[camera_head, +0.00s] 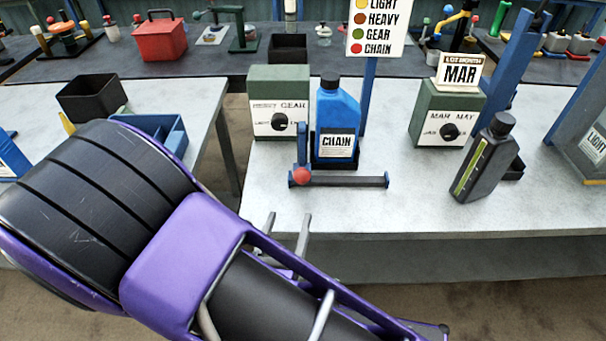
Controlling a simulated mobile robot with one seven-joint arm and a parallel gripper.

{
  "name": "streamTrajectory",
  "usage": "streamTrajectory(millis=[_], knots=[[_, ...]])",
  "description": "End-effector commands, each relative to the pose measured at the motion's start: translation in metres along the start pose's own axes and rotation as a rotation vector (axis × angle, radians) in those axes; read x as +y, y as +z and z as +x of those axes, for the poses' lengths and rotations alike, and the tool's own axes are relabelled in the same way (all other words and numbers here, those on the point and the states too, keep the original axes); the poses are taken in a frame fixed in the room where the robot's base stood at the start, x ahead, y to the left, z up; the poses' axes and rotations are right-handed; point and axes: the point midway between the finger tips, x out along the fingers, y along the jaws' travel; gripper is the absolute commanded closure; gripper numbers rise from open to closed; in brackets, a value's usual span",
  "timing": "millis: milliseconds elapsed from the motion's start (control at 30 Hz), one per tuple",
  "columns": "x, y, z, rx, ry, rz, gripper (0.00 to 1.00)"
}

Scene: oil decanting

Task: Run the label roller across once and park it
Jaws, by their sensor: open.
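A blue bottle (338,112) with a CHAIN label (337,147) stands upright behind a dark horizontal rail (345,182) with blue ends. What looks like the label roller is a blue upright post (301,145) with a red ball knob (302,176) at the rail's left end, left of the bottle. My gripper (289,218) shows as two grey prongs, apart and empty, in front of the rail's left end in the picture and touching nothing that I can see. My purple and black arm hides its base and the table's lower left.
A green GEAR dial box (279,88) stands left of the bottle. A green MAR dial box (447,113) and a dark tilted bottle (484,158) stand right. A four-colour sign (376,28) rises behind. The white tabletop (400,215) is clear in front of the rail.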

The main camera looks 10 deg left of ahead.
Motion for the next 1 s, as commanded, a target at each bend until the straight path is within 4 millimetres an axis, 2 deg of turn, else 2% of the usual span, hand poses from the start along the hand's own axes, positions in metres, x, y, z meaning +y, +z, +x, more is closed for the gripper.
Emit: streamTrajectory(millis=[200, 500, 700, 1000], knots=[[-0.001, 0.001, 0.050, -0.002, -0.004, 0.002, 0.22], [-0.001, 0.000, 0.110, 0.000, -0.003, 0.000, 0.22], [0.000, 0.000, 0.132, 0.000, -0.002, 0.001, 0.22], [0.000, 0.000, 0.137, 0.000, 0.000, 0.000, 0.22]])
